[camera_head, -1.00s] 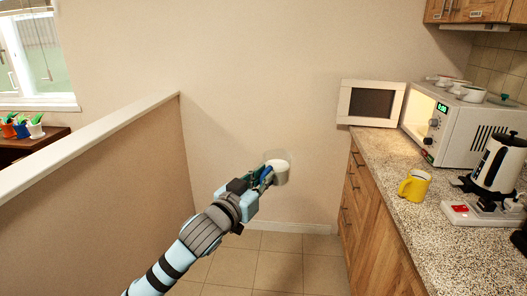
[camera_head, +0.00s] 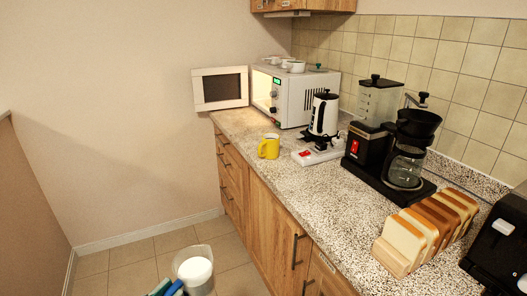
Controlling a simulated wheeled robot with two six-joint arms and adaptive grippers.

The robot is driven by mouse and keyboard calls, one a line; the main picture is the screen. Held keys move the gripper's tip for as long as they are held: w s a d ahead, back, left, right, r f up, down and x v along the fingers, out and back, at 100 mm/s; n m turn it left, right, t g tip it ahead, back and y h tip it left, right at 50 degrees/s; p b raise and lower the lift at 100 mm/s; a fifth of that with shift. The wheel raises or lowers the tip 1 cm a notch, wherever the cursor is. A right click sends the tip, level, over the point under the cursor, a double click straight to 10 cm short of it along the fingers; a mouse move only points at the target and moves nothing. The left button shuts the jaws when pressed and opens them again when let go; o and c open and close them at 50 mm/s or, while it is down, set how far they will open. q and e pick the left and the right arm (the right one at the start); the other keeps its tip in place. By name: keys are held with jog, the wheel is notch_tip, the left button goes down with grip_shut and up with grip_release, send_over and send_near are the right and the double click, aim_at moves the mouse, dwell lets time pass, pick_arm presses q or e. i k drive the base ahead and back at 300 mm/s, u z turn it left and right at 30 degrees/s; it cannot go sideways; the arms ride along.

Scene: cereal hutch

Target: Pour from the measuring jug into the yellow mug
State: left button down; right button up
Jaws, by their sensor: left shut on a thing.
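The measuring jug (camera_head: 194,271) is clear with white contents and stands out at the bottom of the head view, over the floor, left of the counter. My left gripper (camera_head: 168,287) is shut on it from the left; only blue finger parts show and the rest is cut off by the frame. The jug looks about upright. The yellow mug (camera_head: 269,147) stands upright on the counter near its front edge, well beyond and to the right of the jug, its handle towards the left. My right gripper is out of view.
The counter (camera_head: 262,183) holds a microwave (camera_head: 296,97) with its door (camera_head: 221,88) open, a kettle (camera_head: 324,115), a red-and-white scale-like device (camera_head: 318,154), a coffee maker (camera_head: 391,150), sliced bread (camera_head: 428,232) and a black appliance (camera_head: 503,245). Counter around the mug's front is clear.

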aim_at(270, 143)
jog(key=u, duration=0.7)
jog(key=i, duration=0.9)
jog(key=z, duration=0.55)
jog(key=i, duration=0.45)
jog(key=z, duration=0.4)
